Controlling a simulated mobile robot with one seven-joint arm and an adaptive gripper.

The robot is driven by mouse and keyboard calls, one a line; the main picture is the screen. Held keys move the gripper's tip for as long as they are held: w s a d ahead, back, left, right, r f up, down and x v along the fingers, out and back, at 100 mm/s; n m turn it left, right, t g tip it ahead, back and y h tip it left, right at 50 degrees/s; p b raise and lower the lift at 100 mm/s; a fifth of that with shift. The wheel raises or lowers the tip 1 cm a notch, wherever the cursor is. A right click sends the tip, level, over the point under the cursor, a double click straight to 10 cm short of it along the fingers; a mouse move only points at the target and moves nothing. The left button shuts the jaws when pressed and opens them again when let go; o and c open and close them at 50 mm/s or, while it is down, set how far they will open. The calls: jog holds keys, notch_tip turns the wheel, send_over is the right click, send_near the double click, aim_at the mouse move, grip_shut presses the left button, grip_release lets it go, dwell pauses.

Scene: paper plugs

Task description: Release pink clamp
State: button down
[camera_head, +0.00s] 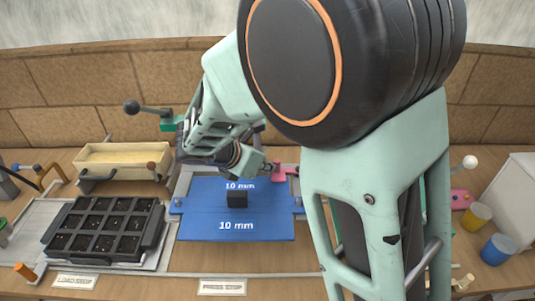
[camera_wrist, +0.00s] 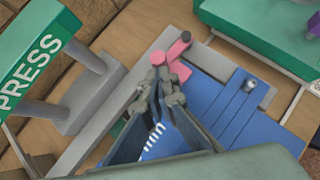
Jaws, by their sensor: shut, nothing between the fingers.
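The pink clamp (camera_head: 283,172) sits at the back right edge of the blue press plate (camera_head: 220,224). In the wrist view the pink clamp (camera_wrist: 172,49) shows just beyond my fingertips, with its knob end clear and part of it hidden behind the fingers. My gripper (camera_head: 265,168) is beside the clamp's left end in the head view. In the wrist view my gripper (camera_wrist: 166,84) is shut and empty, its fingertips close to the pink part. Whether they touch it I cannot tell.
A black block (camera_head: 237,199) stands on the blue plate. A black cell tray (camera_head: 104,229) and a cream bin (camera_head: 122,159) are at left. The green press frame (camera_wrist: 32,62) rises beside my gripper. Yellow (camera_head: 477,214) and blue (camera_head: 496,248) cups stand at right. My arm hides the middle right.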

jog(key=shift+w+m+g+h+p, duration=0.6)
jog(key=shift+w+m+g+p, duration=0.15)
jog(key=shift+w+m+p, duration=0.6)
jog(key=shift+w+m+g+h+p, duration=0.7)
jog(key=shift+w+m+p, duration=0.45)
jog(key=shift+w+p, duration=0.4)
jog(key=shift+w, duration=0.15)
jog(key=shift+d, duration=0.1)
jog(key=shift+s+d, duration=0.25)
jog(key=shift+s, duration=0.45)
jog(key=v, duration=1.2)
